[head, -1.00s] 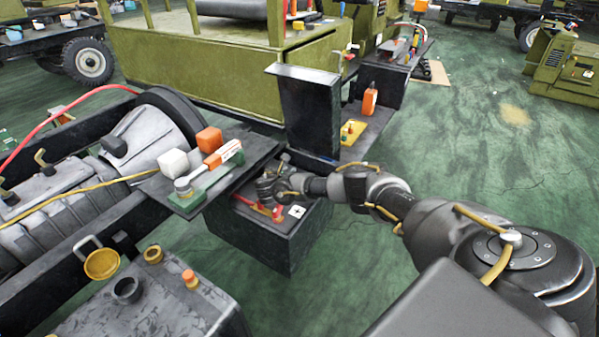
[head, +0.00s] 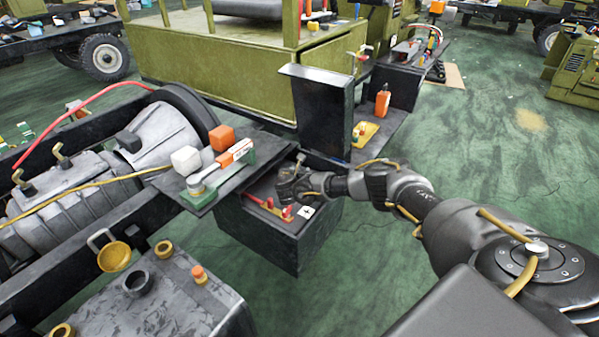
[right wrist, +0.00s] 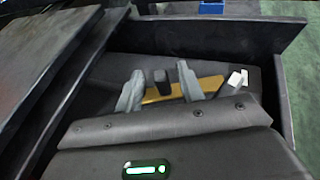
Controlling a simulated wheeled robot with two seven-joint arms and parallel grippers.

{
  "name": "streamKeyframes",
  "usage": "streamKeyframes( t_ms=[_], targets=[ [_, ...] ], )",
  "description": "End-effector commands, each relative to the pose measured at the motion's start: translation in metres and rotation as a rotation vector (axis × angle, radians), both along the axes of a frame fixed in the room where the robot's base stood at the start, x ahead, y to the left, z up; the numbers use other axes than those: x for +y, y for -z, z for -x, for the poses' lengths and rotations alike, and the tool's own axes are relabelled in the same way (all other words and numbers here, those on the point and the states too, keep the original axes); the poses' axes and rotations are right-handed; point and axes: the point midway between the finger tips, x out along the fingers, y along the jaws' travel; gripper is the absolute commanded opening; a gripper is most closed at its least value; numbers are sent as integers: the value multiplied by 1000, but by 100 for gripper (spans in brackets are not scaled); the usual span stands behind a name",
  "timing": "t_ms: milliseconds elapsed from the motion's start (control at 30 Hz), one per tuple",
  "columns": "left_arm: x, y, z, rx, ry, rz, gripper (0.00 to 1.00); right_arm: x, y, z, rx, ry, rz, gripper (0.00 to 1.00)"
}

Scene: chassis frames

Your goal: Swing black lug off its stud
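In the right wrist view, a small black upright piece (right wrist: 161,82), which looks like the black lug, stands between the two grey fingers of my right gripper (right wrist: 159,88). A gap shows on each side of it, and the fingers are apart. A yellow-brown bar (right wrist: 208,84) lies behind the fingers. In the head view, my right gripper (head: 291,182) is over the far side of a black box (head: 265,232). The gripper hides the black lug and its stud there. Red parts (head: 272,207) sit on the box top. My left gripper is out of view.
A dark shelf (head: 222,178) with a white cube, an orange cube and a red-and-white lever overhangs the box's left side. A tall black panel (head: 318,115) stands behind my right gripper. Green floor (head: 420,270) is open to the right.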

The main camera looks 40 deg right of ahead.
Motion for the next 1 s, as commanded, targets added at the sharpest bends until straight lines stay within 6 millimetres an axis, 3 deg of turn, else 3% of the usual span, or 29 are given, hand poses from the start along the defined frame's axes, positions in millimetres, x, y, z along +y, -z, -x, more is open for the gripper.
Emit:
streamKeyframes(
  t_ms=[167,267,700,1000],
  targets=[
    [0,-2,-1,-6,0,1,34,5,-3,4,1,-2,-1,38],
    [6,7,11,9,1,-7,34,14,-9,13,1,-3,-2,38],
    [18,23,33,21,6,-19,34,65,-37,63,1,-2,-1,38],
    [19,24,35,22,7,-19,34,72,-41,70,0,0,0,38]
  ],
)
